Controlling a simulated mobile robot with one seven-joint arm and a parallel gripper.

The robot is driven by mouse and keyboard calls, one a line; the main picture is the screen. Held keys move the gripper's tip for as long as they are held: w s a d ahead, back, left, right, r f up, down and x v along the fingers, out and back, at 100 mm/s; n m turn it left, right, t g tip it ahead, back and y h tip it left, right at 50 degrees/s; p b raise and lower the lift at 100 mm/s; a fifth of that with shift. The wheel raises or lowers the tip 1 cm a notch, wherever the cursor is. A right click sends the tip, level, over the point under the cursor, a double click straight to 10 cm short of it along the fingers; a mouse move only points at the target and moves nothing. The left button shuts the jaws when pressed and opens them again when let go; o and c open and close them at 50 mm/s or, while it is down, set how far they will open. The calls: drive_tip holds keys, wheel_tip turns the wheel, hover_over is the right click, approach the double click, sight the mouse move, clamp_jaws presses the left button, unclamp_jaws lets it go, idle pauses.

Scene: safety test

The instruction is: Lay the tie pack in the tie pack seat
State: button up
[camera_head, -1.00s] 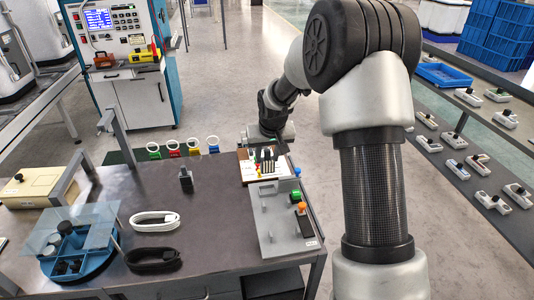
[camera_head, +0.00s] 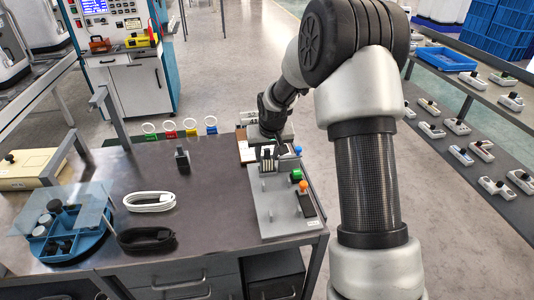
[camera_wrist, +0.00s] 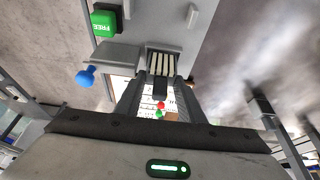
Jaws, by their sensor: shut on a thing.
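My gripper (camera_wrist: 156,88) is shut on the tie pack, a dark piece with pale parallel strips (camera_wrist: 163,64), seen between the two fingers in the wrist view. In the head view the tie pack (camera_head: 268,160) shows below my gripper, by the far end of a grey panel (camera_head: 272,215). The panel also shows at the top of the wrist view (camera_wrist: 160,20). The pack looks close to the panel, but I cannot tell whether it touches. I cannot clearly make out the tie pack seat.
A green button (camera_wrist: 104,22) and a blue knob (camera_wrist: 86,77) are left of the pack in the wrist view. An orange button (camera_head: 303,186) stands on the panel. White (camera_head: 150,201) and black (camera_head: 146,238) cable coils and a blue round tray (camera_head: 70,250) lie left on the table.

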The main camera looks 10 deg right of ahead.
drive_tip(key=o, duration=1.2)
drive_tip(key=shift+c, duration=0.2)
drive_tip(key=shift+d, duration=0.1)
